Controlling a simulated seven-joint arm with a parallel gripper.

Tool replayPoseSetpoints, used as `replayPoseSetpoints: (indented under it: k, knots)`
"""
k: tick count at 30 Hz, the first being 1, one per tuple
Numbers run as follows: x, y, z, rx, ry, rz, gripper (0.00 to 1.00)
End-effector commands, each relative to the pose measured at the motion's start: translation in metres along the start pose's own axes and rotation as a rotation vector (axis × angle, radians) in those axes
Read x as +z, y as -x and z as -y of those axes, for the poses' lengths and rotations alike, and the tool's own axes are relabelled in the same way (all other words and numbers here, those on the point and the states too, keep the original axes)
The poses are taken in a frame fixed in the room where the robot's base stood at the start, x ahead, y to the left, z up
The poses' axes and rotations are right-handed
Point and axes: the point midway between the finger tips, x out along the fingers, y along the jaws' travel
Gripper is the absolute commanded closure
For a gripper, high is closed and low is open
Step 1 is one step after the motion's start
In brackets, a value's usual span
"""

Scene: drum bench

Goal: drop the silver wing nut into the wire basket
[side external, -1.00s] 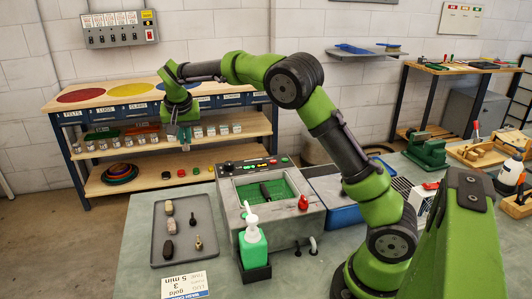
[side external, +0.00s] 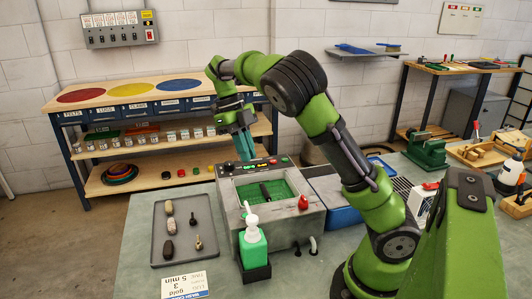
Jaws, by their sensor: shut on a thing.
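My gripper (side external: 245,150), with teal fingers, points down at the back edge of the grey bath unit. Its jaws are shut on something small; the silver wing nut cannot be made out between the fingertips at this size. The wire basket (side external: 284,187) appears as a green mesh area in the opening of the bath unit (side external: 306,224), in front of and below my gripper. A dark elongated thing (side external: 265,191) lies in it.
A grey tray (side external: 182,262) with several small parts lies at the left. A green pump bottle (side external: 253,248) stands in front of the bath unit. A red knob (side external: 303,202) is at its right. A blue container (side external: 345,214) is beside it.

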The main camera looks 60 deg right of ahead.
Motion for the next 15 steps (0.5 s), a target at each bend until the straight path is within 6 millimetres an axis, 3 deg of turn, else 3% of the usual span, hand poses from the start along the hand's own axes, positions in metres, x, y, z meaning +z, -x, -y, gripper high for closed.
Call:
replayPoseSetpoints:
  k: [3, 9, 15]
  knots:
    - [-0.016, 0.000, -0.004, 0.107, -0.249, 0.000, 1.00]
    - [-0.030, 0.002, -0.008, 0.218, -0.524, -0.001, 1.00]
    - [-0.019, -0.028, -0.008, 0.222, -0.548, -0.005, 1.00]
